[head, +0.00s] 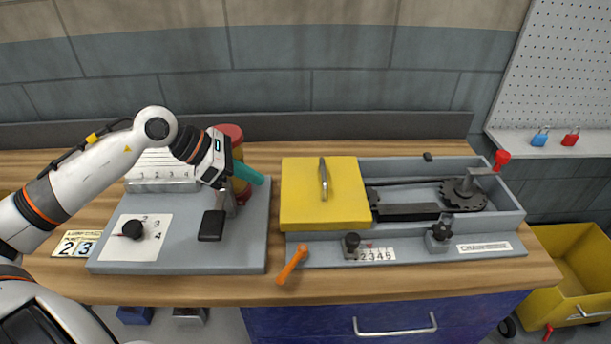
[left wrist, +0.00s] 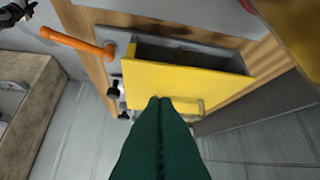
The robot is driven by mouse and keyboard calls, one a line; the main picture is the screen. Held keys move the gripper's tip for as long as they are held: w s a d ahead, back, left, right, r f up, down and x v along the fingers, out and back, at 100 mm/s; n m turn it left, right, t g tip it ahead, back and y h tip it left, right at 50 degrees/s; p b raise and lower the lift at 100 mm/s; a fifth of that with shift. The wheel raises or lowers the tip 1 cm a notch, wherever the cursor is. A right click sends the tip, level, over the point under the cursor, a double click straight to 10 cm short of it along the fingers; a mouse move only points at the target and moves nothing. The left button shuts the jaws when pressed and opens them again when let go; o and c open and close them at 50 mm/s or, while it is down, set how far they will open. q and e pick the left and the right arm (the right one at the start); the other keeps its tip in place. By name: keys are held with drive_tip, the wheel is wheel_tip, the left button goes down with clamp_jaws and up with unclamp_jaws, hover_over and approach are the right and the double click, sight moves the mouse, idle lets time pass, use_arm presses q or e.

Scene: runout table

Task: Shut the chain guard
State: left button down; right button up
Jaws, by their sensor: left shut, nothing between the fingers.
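The chain guard (head: 300,205) is a yellow cover with a metal handle (head: 323,180) on top. It sits over the left part of a long grey trough (head: 418,165). To its right the chain and a dark sprocket (head: 463,194) lie uncovered. My left gripper (head: 262,179) has green fingers, shut and empty, just left of the guard and apart from it in the head view. In the left wrist view the fingertips (left wrist: 159,99) overlap the yellow cover (left wrist: 180,85) near its handle (left wrist: 188,105); I cannot tell the gap there. My right gripper is not in view.
An orange-handled lever (head: 292,264) stands in front of the guard. A grey board with a dial (head: 132,229) and a red-and-yellow cylinder (head: 232,135) are left. A red knob (head: 502,156) is at the trough's right end.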

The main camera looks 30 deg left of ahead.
use_arm(q)
drive_tip(key=p, duration=0.3)
approach(322, 200)
wheel_tip(322, 200, down, 3)
drive_tip(key=shift+s+d+f, duration=0.1)
drive_tip(key=shift+s+f, duration=0.05)
drive_tip(key=w+d+p, duration=0.2)
drive_tip(key=shift+w+d+f, duration=0.1)
drive_tip(key=shift+d+f, duration=0.05)
drive_tip(key=shift+d, duration=0.15)
drive_tip(key=shift+w+d+f, duration=0.2)
drive_tip(key=shift+w+d, duration=0.1)
drive_tip(key=shift+w, duration=0.05)
